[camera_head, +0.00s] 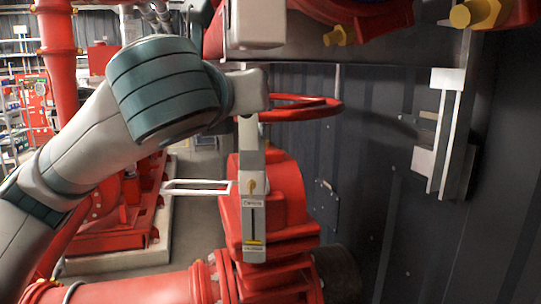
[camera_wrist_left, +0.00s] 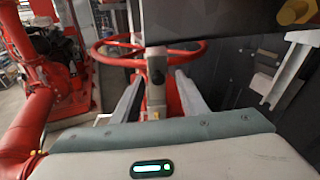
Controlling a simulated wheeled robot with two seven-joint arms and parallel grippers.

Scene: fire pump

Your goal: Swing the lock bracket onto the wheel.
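The red handwheel (camera_head: 318,108) sits to the right of my left arm's end in the head view. It also shows in the left wrist view (camera_wrist_left: 199,48). A grey post (camera_head: 252,160) with a yellowish knob and a labelled plate stands in front of it. A pale U-shaped frame (camera_head: 190,191), which looks like the lock bracket, sticks out left from the post, below the wheel. My left gripper (camera_wrist_left: 159,76) is open, its two fingers apart with the post appearing between them. I cannot tell whether they touch it.
A red valve body (camera_head: 285,190) and red pipe (camera_head: 150,289) lie below. A pale block (camera_head: 257,22) hangs above the arm. A pale wall bracket (camera_head: 445,135) is on the dark wall at right. Open floor shows left of the valve.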

